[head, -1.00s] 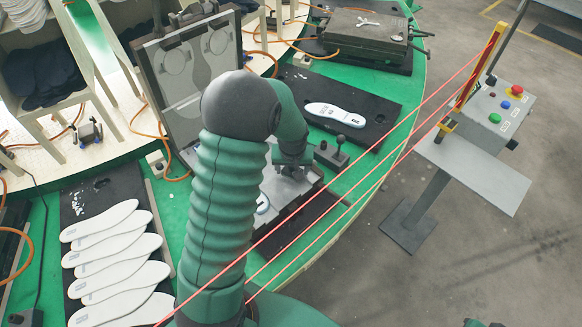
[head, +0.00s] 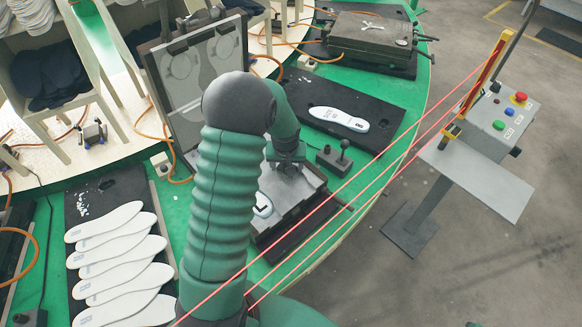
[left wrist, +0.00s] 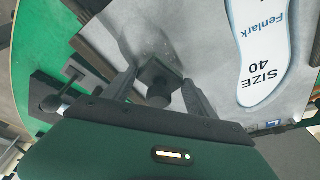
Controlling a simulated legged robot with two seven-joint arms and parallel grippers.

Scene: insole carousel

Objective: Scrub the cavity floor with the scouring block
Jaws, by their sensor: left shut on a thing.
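My left gripper (left wrist: 160,92) is shut on a dark scouring block (left wrist: 158,72) with a round knob. It holds the block at the grey mould plate (left wrist: 210,60); I cannot tell if the block presses on the cavity floor, since block and fingers cover that part. Beside it lies a white insole shape with a blue edge, marked "SIZE 40 Fenlark" (left wrist: 262,50). In the head view my left gripper (head: 289,163) is over the open mould's lower half (head: 292,203), with part of the white shape (head: 262,206) in sight. My right gripper is out of view.
The raised mould lid (head: 205,75) stands behind the arm. A small black lever fixture (head: 336,158) is close right of the gripper. White insoles (head: 115,265) lie at left, another (head: 338,119) on a black mat. A control box (head: 500,115) stands right.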

